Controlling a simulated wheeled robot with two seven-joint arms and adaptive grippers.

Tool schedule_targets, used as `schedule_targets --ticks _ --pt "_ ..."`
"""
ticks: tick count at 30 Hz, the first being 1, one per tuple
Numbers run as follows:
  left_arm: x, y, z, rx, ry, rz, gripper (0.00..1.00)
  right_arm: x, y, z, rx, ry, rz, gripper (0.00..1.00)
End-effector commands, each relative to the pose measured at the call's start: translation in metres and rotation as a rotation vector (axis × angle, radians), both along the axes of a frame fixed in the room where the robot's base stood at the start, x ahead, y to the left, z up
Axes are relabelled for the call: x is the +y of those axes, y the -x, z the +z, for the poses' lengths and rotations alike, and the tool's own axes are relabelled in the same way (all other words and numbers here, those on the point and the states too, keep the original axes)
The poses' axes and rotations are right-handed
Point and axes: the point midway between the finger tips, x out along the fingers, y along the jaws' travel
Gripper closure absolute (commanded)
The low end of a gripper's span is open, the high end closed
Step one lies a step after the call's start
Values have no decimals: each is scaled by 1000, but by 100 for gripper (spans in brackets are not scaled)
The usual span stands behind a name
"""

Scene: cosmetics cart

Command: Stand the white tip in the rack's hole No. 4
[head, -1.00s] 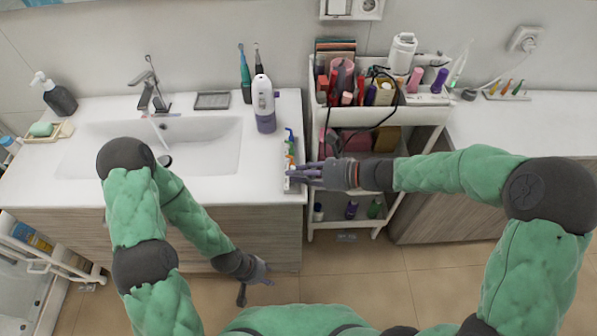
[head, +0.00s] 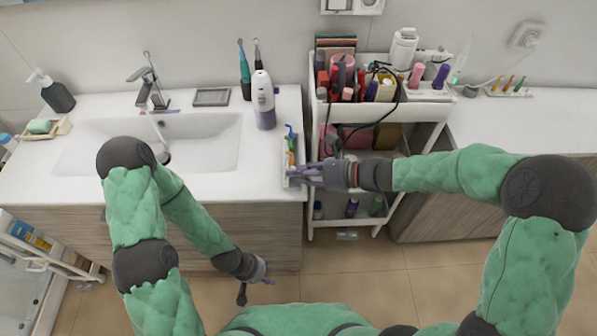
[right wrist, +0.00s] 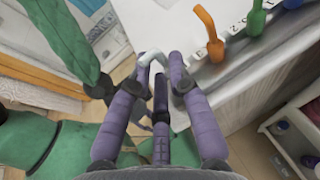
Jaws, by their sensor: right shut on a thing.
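The rack (head: 287,177) is a pale block at the right end of the washbasin counter. Orange (right wrist: 209,35), green (right wrist: 256,17) and blue (right wrist: 291,4) tips stand in it in the right wrist view, beside printed marks that I cannot read clearly. My right gripper (head: 296,174) is over the rack's near end. In the right wrist view its purple fingers (right wrist: 163,62) are shut on the white tip (right wrist: 152,57), whose bent end shows at the fingertips. Fingers hide the tip's lower part, and I cannot make out hole No. 4. My left gripper (head: 254,288) hangs empty before the cabinet, fingers apart.
The sink (head: 205,150) lies to the left. A loaded cart (head: 400,113) stands close on the right, under my right forearm. The counter's front edge is just before the rack.

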Motion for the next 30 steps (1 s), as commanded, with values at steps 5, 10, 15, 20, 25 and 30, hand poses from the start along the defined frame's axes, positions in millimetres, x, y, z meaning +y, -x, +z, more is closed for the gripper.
schedule_targets --ticks 5,10,15,20,25,30 --pt "0 0 -3 0 0 0 60 0 0 -5 0 0 0 92" --pt "0 0 -6 0 0 0 60 0 0 -8 1 0 0 92" --pt "0 0 -6 0 0 0 60 0 0 -9 1 0 0 53" --pt "0 0 -6 0 0 0 60 0 0 -9 0 0 0 53" --pt "0 0 -6 0 0 0 60 -1 0 -8 1 0 0 53" --pt "0 0 -6 0 0 0 60 -14 3 -4 0 -1 -3 53"
